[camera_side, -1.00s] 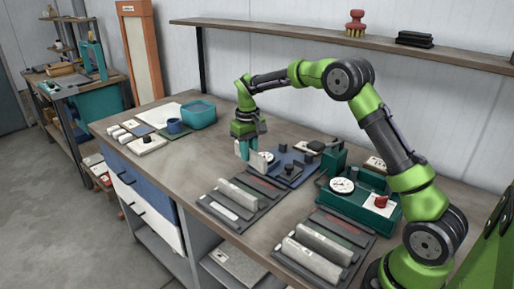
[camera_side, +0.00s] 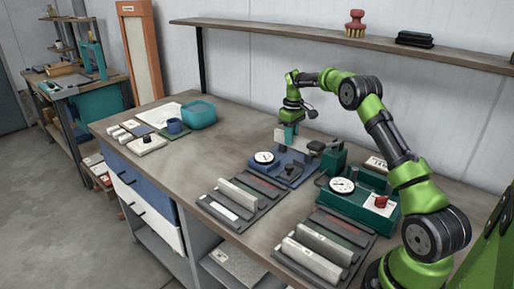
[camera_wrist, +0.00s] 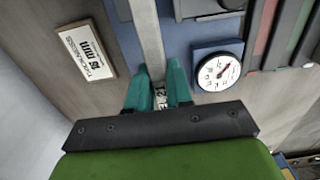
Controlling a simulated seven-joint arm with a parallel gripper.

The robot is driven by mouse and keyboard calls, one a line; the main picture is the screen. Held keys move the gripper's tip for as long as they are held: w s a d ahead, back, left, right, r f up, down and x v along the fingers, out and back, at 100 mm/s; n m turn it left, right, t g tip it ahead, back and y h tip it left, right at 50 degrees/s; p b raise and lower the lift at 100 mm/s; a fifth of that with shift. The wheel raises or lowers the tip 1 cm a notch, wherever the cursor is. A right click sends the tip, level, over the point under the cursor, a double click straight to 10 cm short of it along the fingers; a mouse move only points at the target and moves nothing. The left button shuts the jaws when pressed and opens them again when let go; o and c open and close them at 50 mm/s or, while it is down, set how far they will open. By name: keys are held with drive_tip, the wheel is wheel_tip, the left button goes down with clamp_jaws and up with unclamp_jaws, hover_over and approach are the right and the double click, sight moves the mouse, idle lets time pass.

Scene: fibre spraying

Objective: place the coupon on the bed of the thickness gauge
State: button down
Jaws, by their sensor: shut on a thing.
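My gripper (camera_wrist: 157,88) has teal fingers shut on the coupon (camera_wrist: 148,38), a long pale grey bar with a printed label at the finger end. In the wrist view the bar points away from the fingers, over the blue thickness gauge (camera_wrist: 177,45). In the side view my gripper (camera_side: 290,143) is behind the gauge's blue base (camera_side: 281,173), above the bench. The gauge has a white round dial (camera_side: 264,157), which also shows at right in the wrist view. I cannot tell whether the coupon touches the bed; its far end is out of the wrist view.
A "THICKNESS mm" sign (camera_wrist: 87,52) lies left of the coupon. A green gauge (camera_side: 361,203) stands to the right. Two dark racks (camera_side: 222,218) with grey bars lie in front. A teal bin (camera_side: 198,114) is at the back left. The bench between bin and gauge is clear.

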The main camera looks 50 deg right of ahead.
drive_tip(key=shift+f, duration=2.65)
drive_tip(key=shift+f, duration=0.2)
drive_tip(key=c, duration=1)
unclamp_jaws()
drive_tip(key=shift+r, duration=0.15)
